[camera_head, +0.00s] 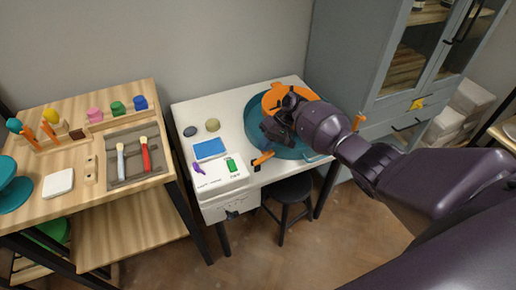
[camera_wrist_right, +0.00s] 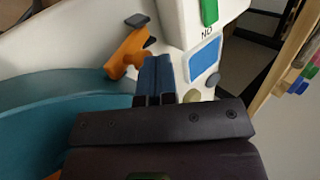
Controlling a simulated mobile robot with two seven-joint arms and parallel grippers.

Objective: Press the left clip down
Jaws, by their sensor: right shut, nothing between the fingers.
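The left clip (camera_head: 263,158) is an orange lever with a dark end at the front-left rim of the teal basin (camera_head: 251,119). In the right wrist view this orange clip (camera_wrist_right: 128,52) stands just left of my fingers, apart from them in the picture, its dark end pointing up. My right gripper (camera_head: 270,132) is above the basin, behind the clip; its fingers (camera_wrist_right: 155,75) are shut together and empty. Another orange clip (camera_head: 358,121) shows at the right side of the basin. An orange disc (camera_head: 275,97) lies in the basin, partly hidden by my wrist. My left gripper is out of view.
The white machine top has a blue panel (camera_head: 209,148), a purple switch (camera_head: 198,169), a green switch (camera_head: 232,165) and two stones (camera_head: 213,125). A wooden table (camera_head: 60,148) with tools stands left. A grey cabinet (camera_head: 345,65) stands behind right, a dark stool (camera_head: 288,190) below.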

